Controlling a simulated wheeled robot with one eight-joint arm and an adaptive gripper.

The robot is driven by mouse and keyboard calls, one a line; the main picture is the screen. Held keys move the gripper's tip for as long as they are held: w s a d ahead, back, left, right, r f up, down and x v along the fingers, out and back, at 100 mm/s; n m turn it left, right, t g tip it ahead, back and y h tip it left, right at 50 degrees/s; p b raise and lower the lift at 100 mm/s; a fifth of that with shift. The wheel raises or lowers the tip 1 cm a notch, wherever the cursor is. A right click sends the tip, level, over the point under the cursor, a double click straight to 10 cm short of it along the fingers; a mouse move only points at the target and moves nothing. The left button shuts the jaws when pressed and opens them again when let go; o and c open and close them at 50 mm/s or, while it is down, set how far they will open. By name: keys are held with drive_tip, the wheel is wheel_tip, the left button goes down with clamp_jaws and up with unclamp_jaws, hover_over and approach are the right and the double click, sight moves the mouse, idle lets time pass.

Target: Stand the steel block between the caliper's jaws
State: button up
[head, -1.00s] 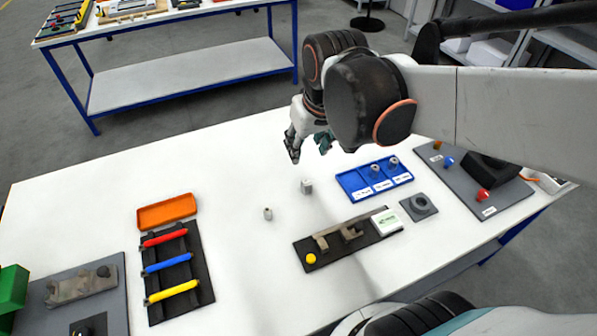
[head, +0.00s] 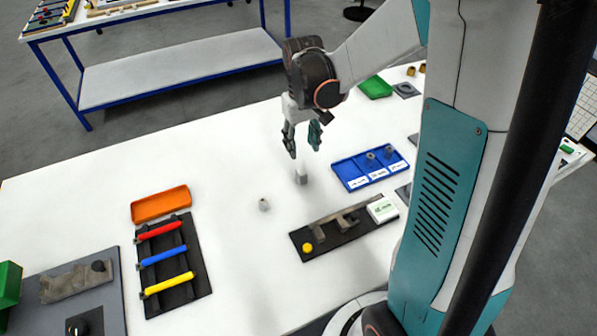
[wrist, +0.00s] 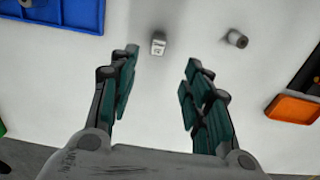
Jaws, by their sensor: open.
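The steel block (head: 301,178) stands upright on the white table. It also shows in the wrist view (wrist: 158,44), at the top centre, beyond the fingertips. My gripper (head: 303,146) points down above the block, open and empty. In the wrist view its two teal-padded fingers (wrist: 160,66) are spread apart, with bare table between them. The caliper (head: 347,222) lies on a dark board (head: 328,246) in front of and to the right of the block. The board has a yellow knob (head: 307,247) and a white box (head: 382,210).
A small grey cylinder-like part (head: 264,204) stands left of the block. A blue tray (head: 348,171) with grey parts is close on the right. An orange tray (head: 160,204) and a rack of coloured handles (head: 165,257) lie left. The table between is clear.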

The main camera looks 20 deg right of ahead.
drive_tip(key=b, duration=0.2)
hover_over(302, 172)
wheel_tip(302, 172, down, 6)
drive_tip(key=shift+s+a+f, duration=0.1)
drive_tip(key=shift+a, duration=0.05)
drive_tip(key=shift+w+f+b, duration=0.15)
drive_tip(key=shift+f+b, duration=0.35)
drive_tip(key=shift+f, duration=0.85)
drive_tip(key=shift+w+f+b, duration=0.1)
drive_tip(key=shift+f+b, duration=0.35)
drive_tip(key=shift+f, duration=0.85)
drive_tip(key=shift+c, duration=0.3)
clamp_jaws()
